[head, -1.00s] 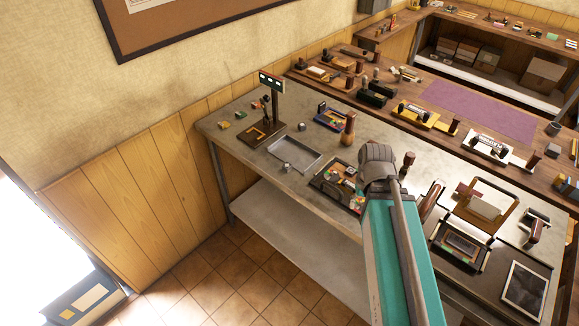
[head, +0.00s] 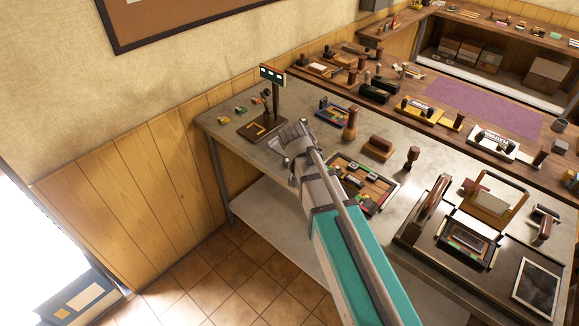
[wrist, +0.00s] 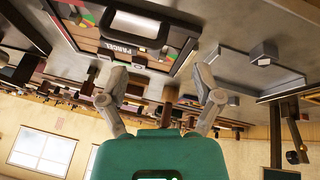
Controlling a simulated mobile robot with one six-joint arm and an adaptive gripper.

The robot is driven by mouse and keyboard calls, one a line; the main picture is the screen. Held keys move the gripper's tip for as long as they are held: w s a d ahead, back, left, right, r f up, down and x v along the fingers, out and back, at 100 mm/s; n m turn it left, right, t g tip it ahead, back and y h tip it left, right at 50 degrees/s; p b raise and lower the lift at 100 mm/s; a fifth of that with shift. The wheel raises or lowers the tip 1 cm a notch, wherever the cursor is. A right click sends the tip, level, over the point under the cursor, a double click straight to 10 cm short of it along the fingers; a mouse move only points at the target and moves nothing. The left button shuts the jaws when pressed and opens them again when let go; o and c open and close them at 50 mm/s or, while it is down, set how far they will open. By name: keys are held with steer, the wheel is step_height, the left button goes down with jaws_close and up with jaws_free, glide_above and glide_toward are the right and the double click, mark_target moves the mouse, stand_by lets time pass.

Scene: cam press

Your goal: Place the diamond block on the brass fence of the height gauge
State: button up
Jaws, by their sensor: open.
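The height gauge (head: 262,129) stands at the left end of the metal table, with a dark post and display. Its brass fence (head: 261,130) is a yellow angled strip on the brown base, with no block visible on it.
A case of stamp parts (head: 364,184) lies on the table right of my arm. A wooden-handled stamp (head: 350,124) stands behind it. Small coloured pieces (head: 240,110) lie left of the gauge. A framed press (head: 478,212) fills the right side.

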steer(key=w+a+m+t+b, duration=0.1)
steer(key=w+a+t, duration=0.1)
steer(key=a, duration=0.6)
steer(key=w+a+m+t+h+b, duration=0.1)
steer(key=w+a+m, duration=0.1)
steer(key=a, duration=0.6)
steer(key=shift+w+a+r+t+b, duration=0.15)
steer(key=shift+w+a+t+b, duration=0.2)
steer(key=shift+w, duration=0.45)
steer(key=b, duration=0.6)
glide_toward(287, 160)
steer(key=x, duration=0.3)
steer(key=shift+w+a+f, duration=0.25)
steer(key=shift+f, duration=0.25)
steer(key=shift+w+d+f, duration=0.2)
steer(key=shift+w+d, duration=0.05)
steer(key=shift+d+b+x, duration=0.15)
steer(key=shift+b+x, duration=0.8)
steer(key=shift+x, duration=0.35)
steer(key=shift+d+b+x, duration=0.2)
steer(key=shift+b+x, duration=0.75)
steer(key=shift+x, duration=0.35)
steer(key=shift+s+r, duration=0.1)
